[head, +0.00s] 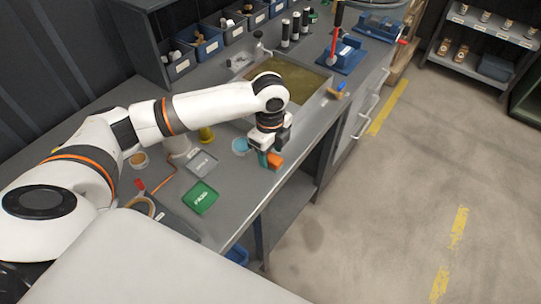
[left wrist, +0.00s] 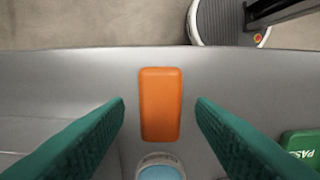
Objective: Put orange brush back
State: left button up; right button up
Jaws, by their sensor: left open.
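The orange brush (head: 275,161) shows as an orange block near the front edge of the grey workbench. In the left wrist view the orange brush (left wrist: 160,104) lies between my two green fingers, with a gap on each side. My left gripper (head: 268,156) is open and points down over it, hiding part of it in the head view. The fingers do not touch the brush. My right gripper is not in view.
A round light-blue container (head: 241,146) stands close beside the brush. Green tray (head: 201,197) and grey tray (head: 202,163) lie nearer me. A sink basin (head: 290,78) is beyond the gripper. Blue bins (head: 208,43) line the back shelf. The floor at right is clear.

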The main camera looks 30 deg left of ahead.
aim_at(270, 156)
pick_arm(q)
notch_tip(270, 156, up, 10)
jog(key=shift+b, duration=0.45)
